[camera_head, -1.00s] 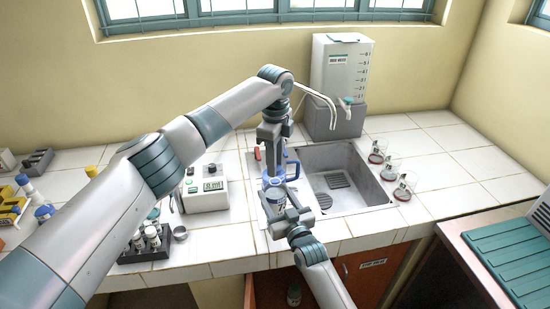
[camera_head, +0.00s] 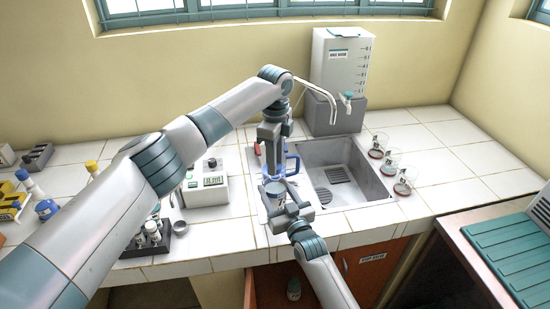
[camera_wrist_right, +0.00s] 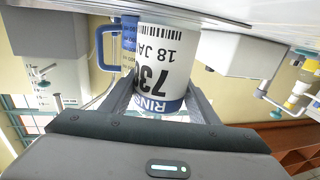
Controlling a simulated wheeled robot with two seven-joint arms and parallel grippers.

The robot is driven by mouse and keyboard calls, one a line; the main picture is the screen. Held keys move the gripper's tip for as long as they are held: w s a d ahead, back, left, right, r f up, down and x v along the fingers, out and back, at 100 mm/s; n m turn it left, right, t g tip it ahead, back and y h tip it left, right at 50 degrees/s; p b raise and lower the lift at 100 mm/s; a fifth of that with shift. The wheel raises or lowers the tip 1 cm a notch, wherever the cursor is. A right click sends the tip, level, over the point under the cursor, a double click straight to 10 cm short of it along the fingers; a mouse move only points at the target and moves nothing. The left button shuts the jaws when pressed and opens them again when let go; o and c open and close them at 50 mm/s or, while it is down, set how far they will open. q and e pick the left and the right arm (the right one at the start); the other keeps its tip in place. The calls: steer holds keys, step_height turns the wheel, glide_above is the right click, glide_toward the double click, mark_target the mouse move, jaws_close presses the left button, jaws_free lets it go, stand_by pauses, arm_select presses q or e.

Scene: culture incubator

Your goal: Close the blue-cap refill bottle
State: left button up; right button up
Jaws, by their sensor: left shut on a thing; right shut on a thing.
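The refill bottle (camera_head: 274,194) is a white cylinder with a blue band, upright near the sink's left edge. In the right wrist view it (camera_wrist_right: 165,60) appears upside down with a barcode label. My right gripper (camera_head: 283,206) is shut on it; its fingers (camera_wrist_right: 158,100) show on both sides of the bottle. My left gripper (camera_head: 273,168) points down directly above the bottle. It is shut on what looks like the blue cap, which is mostly hidden by the fingers. I cannot tell whether cap and bottle touch.
A blue-handled jug (camera_head: 294,165) stands just behind the bottle. The sink (camera_head: 372,195) is at right, with several flasks (camera_head: 405,181) beyond. A white device (camera_head: 206,186) and a dark vial rack (camera_head: 150,246) are at left.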

arm_select(q)
steer(key=shift+f, duration=0.35)
steer(key=shift+f, duration=0.5)
stand_by(0.7)
steer(key=m, duration=0.3)
steer(key=shift+m, duration=0.3)
steer(key=m, duration=1.5)
steer(key=shift+m, duration=0.4)
